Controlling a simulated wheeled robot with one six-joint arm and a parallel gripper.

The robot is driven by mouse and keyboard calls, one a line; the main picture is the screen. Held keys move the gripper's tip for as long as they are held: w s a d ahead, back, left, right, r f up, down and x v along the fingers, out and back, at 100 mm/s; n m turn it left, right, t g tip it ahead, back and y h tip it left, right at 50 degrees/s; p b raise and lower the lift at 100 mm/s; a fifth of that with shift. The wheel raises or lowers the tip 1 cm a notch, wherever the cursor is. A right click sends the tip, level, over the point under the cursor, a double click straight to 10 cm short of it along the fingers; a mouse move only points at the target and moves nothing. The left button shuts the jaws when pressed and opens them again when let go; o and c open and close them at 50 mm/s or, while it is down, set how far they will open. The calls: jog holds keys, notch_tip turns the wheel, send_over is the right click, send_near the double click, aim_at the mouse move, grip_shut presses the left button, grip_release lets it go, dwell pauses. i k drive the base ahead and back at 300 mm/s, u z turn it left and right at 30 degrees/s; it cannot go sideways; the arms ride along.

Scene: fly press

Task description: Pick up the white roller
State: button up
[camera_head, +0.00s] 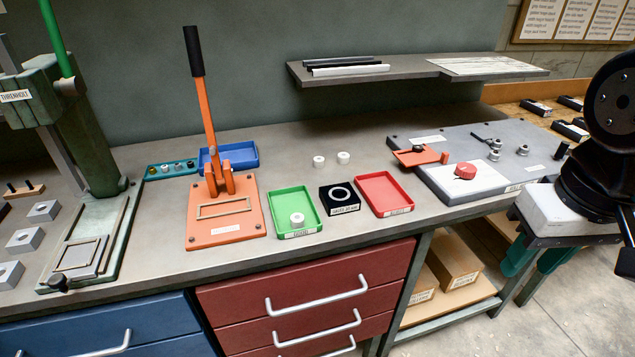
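Two small white roller-like pieces stand on the grey bench behind the trays, a left one (319,161) and a right one (343,157). A third white piece (297,218) with a dark centre is in the green tray (279,204). I cannot tell which one the task calls the white roller. My gripper is not in view; only dark links of my arm show at the right edge, away from these pieces.
A red tray (398,206) and a black block with a pale ring (340,195) sit beside the green tray. An orange lever press (245,219) stands left, with a tall handle. A shelf (300,75) overhangs the back. Bench surface around the two rollers is clear.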

aim_at(319, 161)
jog(key=u, duration=0.3)
jog(key=i, duration=1)
jog(key=u, duration=0.2)
